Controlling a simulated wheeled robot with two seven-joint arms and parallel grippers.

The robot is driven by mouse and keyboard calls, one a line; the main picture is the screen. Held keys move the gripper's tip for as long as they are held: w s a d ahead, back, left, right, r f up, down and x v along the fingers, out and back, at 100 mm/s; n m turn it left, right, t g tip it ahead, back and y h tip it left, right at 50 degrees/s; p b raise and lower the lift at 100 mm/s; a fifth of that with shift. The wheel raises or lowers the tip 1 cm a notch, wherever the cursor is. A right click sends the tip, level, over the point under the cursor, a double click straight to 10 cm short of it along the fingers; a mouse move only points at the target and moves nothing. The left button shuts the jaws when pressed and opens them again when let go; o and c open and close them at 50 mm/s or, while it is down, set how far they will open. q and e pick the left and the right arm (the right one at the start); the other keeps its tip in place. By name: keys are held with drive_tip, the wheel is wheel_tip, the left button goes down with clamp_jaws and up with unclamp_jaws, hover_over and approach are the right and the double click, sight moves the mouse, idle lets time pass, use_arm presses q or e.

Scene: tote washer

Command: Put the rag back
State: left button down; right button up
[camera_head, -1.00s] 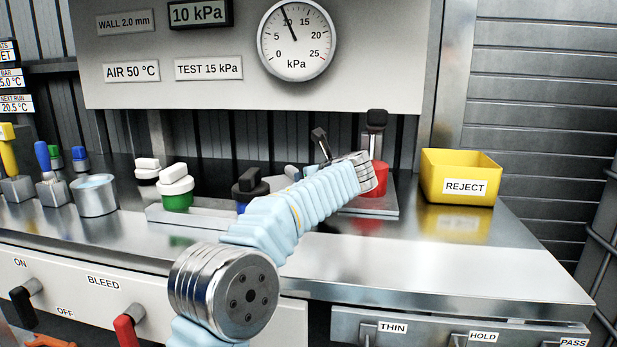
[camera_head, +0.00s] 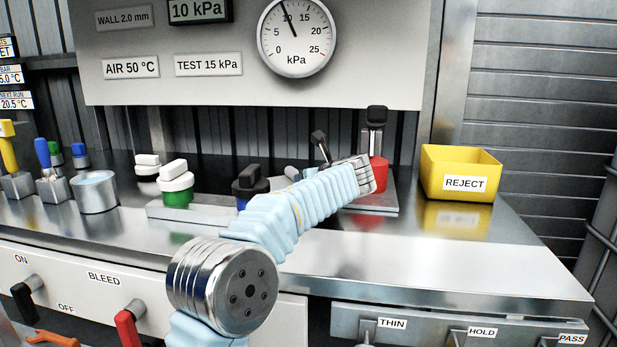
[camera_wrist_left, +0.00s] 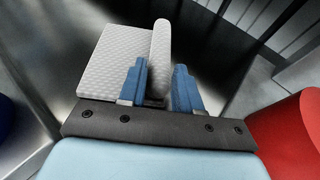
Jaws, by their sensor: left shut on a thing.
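The rag (camera_wrist_left: 110,65) is a white, quilted cloth in the left wrist view, with one fold (camera_wrist_left: 161,48) standing up between the blue fingers. My left gripper (camera_wrist_left: 160,88) is shut on that fold. In the head view my left arm reaches over the bench and its wrist hides the gripper. A small pale piece (camera_head: 292,173) shows behind the arm there; I cannot tell if it is the rag. My right gripper is not in view.
A red cylinder (camera_head: 379,174) stands close by the wrist, and a black-topped blue piece (camera_head: 248,184) left of it. A green-and-white knob (camera_head: 176,186), metal cup (camera_head: 95,194) and yellow reject bin (camera_head: 460,174) stand on the bench. The bench front at right is clear.

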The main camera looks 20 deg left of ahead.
use_arm(q)
unclamp_jaws()
idle(0.5)
idle(0.3)
drive_tip(key=shift+s+d+b, duration=0.6)
drive_tip(key=shift+s+d, duration=0.8)
drive_tip(key=shift+d, duration=0.3)
drive_tip(key=shift+s+d, duration=0.75)
drive_tip(key=shift+d, duration=0.15)
drive_tip(key=shift+s+d, duration=0.7)
drive_tip(key=shift+d, duration=0.2)
